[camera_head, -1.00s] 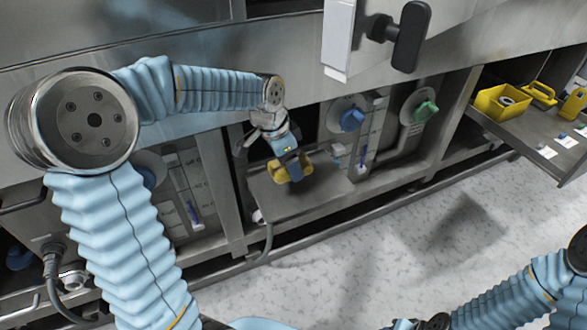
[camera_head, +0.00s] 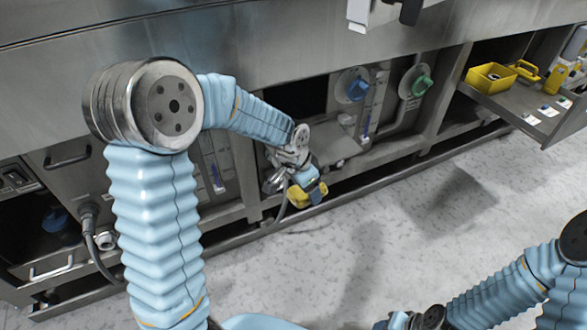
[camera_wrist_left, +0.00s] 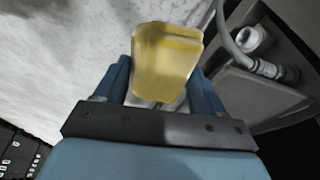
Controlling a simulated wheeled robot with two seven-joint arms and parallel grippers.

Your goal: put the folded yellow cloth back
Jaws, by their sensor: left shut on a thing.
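The folded yellow cloth (camera_head: 307,195) is in my left gripper (camera_head: 305,186), in front of the low cabinet edge and above the floor. In the left wrist view the cloth (camera_wrist_left: 166,62) stands between the two blue fingers of the left gripper (camera_wrist_left: 163,85), which are shut on it. The cloth looks like a thick, rounded yellow block; its lower end is hidden between the fingers. My right arm comes in at the bottom right of the head view, but its fingertips do not show.
An open compartment with a grey shelf (camera_head: 338,148) lies behind the left gripper. A pulled-out drawer (camera_head: 508,112) at right holds a yellow box (camera_head: 491,78) and other yellow items. A hose (camera_head: 282,204) hangs nearby. The floor is clear.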

